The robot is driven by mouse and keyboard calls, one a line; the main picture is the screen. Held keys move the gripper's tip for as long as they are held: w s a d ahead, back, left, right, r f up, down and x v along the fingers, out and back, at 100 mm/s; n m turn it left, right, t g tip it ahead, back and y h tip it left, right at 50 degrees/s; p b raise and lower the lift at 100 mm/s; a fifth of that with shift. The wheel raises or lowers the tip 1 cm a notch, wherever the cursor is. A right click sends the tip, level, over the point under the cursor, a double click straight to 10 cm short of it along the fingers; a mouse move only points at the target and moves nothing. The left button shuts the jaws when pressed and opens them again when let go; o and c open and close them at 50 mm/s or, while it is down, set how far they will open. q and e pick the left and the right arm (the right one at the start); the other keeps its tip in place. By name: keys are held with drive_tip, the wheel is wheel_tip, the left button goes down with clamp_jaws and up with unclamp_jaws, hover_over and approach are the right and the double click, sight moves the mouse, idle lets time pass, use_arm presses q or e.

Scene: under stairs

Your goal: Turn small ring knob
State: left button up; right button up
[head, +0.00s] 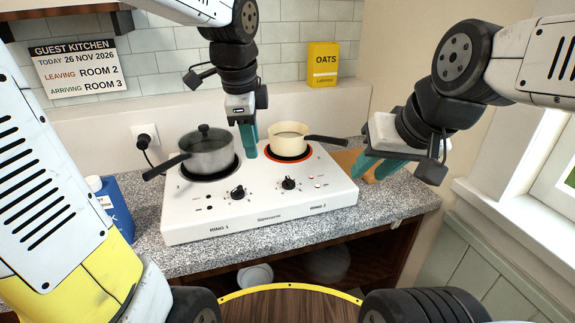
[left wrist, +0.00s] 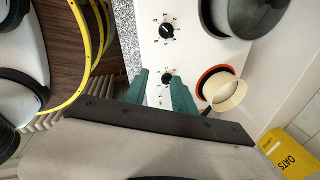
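The white two-ring hotplate (head: 262,218) stands on the granite counter. The small ring (head: 290,157) on the right shows orange-red under a cream saucepan (head: 288,142). The small ring knob (head: 288,183) is black and sits on the front panel below that ring. In the left wrist view, the small ring knob (left wrist: 167,78) shows between the spread teal fingertips. My left gripper (head: 249,152) is open and empty above the hotplate, apart from the knob in the head view. My right gripper (head: 370,175) is open and empty beyond the hotplate's right end.
A grey lidded pot (head: 206,154) stands on the large ring, its handle pointing left. The large ring knob (head: 238,192) is left of the small one. The saucepan handle (head: 327,140) points right. A blue bottle (head: 116,209) and yellow oats box (head: 322,64) stand nearby.

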sight(289, 179)
use_arm(q)
drive_tip(key=w+d+f+m+g, duration=0.1)
drive_tip(key=w+d+f+m, duration=0.1)
drive_tip(key=w+m, duration=0.1)
drive_tip(key=w+d+f+m+g, duration=0.1)
drive_tip(key=w+d+f+m, duration=0.1)
drive_tip(key=m, duration=0.4)
drive_tip(key=w+d+f+m, duration=0.2)
drive_tip(key=w+d+m, duration=0.1)
drive_tip(key=m, duration=0.2)
drive_tip(key=shift+w+d+f+g+y, duration=0.3)
drive_tip(key=shift+d+g, duration=0.1)
drive_tip(key=shift+f+m, duration=0.25)
drive_tip(key=shift+m, duration=0.15)
wheel_tip(289, 179, down, 7)
drive_tip(key=shift+f, duration=0.2)
clamp_jaws()
